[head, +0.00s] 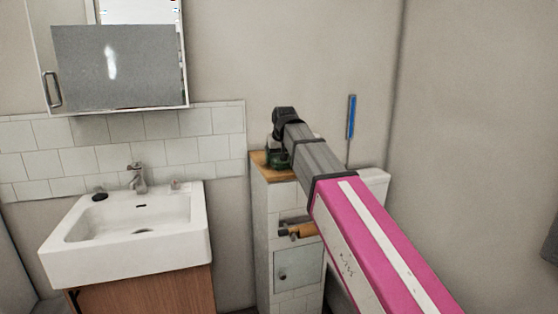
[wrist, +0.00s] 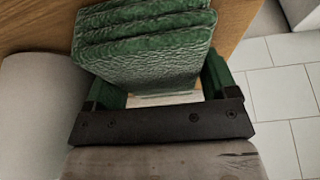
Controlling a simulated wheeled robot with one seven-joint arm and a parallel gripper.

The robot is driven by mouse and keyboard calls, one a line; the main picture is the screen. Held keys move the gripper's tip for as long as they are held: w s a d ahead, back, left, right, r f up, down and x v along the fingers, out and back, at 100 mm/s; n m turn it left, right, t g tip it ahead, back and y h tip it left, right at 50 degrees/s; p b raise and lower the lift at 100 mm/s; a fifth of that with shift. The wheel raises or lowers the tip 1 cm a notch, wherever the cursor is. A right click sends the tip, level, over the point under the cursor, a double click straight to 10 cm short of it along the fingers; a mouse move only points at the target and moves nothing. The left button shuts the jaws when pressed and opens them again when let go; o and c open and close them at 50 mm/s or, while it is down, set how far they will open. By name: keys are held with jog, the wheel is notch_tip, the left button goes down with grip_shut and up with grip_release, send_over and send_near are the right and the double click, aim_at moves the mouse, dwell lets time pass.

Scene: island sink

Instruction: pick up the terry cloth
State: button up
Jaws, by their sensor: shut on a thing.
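The terry cloth (wrist: 150,48) is green, textured and folded in several layers. In the wrist view it lies between the fingers of my gripper (wrist: 156,78), over a wooden top. My gripper is shut on it, with one finger at each side; the fingertips are partly hidden by the cloth. In the head view only a small bit of green shows under my gripper (head: 280,158), at the wooden top of the tiled ledge. I cannot tell whether the cloth still touches the wood.
The wooden top (head: 258,158) caps a tiled block with a small door (head: 298,268). A white sink (head: 125,235) with a tap (head: 137,178) stands to the left. A blue-handled thing (head: 351,118) is upright behind my arm. A wall is close on the right.

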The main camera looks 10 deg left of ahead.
jog(key=shift+r, duration=0.2)
jog(key=shift+r, duration=0.65)
notch_tip(320, 180, up, 3)
jog(key=shift+w+f, duration=0.1)
jog(key=shift+f, duration=0.1)
jog(key=s+a+r, duration=0.6)
jog(key=s+a, duration=0.2)
jog(key=shift+a+r, duration=0.35)
jog(key=shift+r, duration=0.05)
jog(key=o, duration=0.3)
jog(key=shift+c, duration=1.2)
jog(key=shift+s, duration=0.1)
